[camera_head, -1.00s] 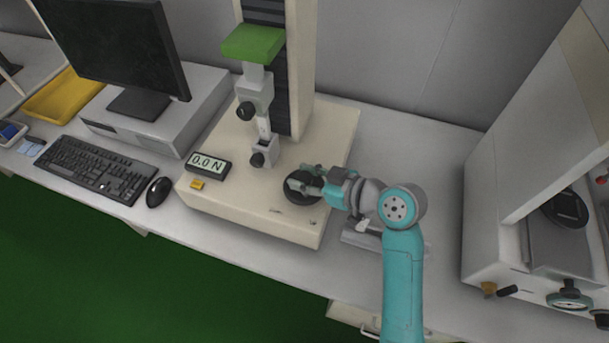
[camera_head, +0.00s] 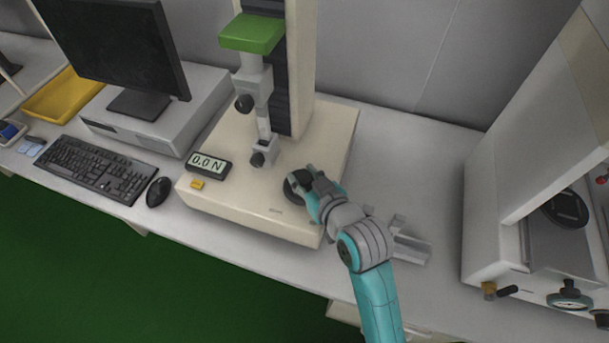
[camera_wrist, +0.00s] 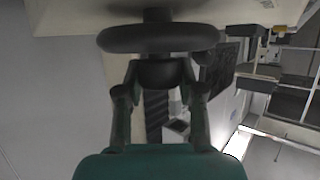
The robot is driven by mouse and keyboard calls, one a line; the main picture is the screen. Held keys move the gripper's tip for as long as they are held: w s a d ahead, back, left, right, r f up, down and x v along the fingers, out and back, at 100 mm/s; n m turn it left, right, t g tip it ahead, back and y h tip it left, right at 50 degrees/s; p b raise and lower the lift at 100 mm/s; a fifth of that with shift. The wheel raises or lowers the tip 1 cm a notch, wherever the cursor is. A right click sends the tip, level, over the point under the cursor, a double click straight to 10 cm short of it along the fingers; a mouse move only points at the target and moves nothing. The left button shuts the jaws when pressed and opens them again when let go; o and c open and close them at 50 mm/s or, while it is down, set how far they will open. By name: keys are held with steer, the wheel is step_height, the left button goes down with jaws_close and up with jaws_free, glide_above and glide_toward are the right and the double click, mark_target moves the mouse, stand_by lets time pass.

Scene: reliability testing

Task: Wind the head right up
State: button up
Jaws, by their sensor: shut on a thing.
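The test stand has a cream base (camera_head: 235,215) and a column. The green head (camera_head: 252,33) sits high on the column, with a grey upper clamp (camera_head: 252,88) hanging under it. A lower clamp (camera_head: 264,153) stands on the base below. A black handwheel (camera_head: 296,187) lies on the right front of the base. My gripper (camera_head: 309,183) reaches it from the lower right and is shut on its handle. In the wrist view, the wheel's dark disc (camera_wrist: 158,38) shows, and the dark handle (camera_wrist: 158,73) is between my fingers. My gripper partly hides the wheel in the head view.
A force display (camera_head: 208,163) reads 0.0 N beside a small yellow block (camera_head: 197,184). A mouse (camera_head: 158,191), keyboard (camera_head: 95,169) and monitor (camera_head: 115,45) stand left. Grey metal pieces (camera_head: 409,243) lie right of the base. A large machine (camera_head: 545,200) stands at far right.

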steer(key=m+h, duration=0.2)
steer(key=m+t+h, duration=0.1)
steer(key=m+h, duration=0.1)
steer(key=h, duration=0.1)
steer(key=shift+a+m, duration=0.2)
steer(key=shift+m, duration=0.1)
steer(key=m+h, duration=0.3)
steer(key=h, duration=0.1)
steer(key=shift+r, duration=0.1)
steer(key=m+g+h, duration=0.1)
steer(key=m+h, duration=0.1)
steer(key=m+g+h, duration=0.1)
steer(key=m+h, duration=0.2)
steer(key=shift+g, duration=0.3)
steer(key=shift+d+m+g+h, duration=0.1)
steer(key=shift+m+g+h, duration=1.4)
steer(key=shift+m, duration=0.2)
steer(key=shift+g, duration=0.3)
steer(key=o, duration=1.2)
steer(key=shift+c, duration=0.2)
